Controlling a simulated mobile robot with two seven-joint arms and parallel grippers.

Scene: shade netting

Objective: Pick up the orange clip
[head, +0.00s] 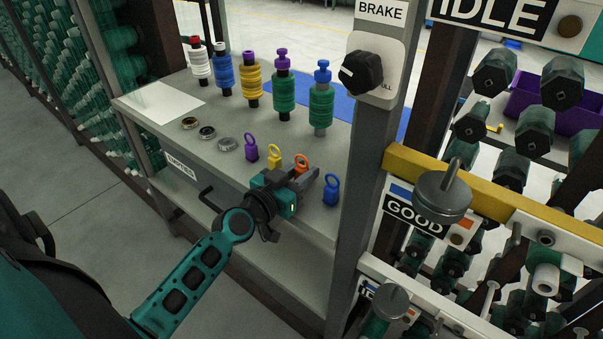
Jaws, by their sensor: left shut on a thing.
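The orange clip (301,161) stands on the grey workbench among a row of clips, its ring showing past my left gripper. My left gripper (303,174) is at the bench's front right, its jaws shut on the orange clip. The lower part of the clip is hidden by the gripper. I cannot tell whether the clip still touches the bench. My right gripper is not in view.
A purple clip (251,147) and a yellow clip (274,156) stand left of the gripper, a blue clip (331,190) close to its right. Several thread bobbins (251,80) stand behind. A grey post (362,170) rises at the bench's right end.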

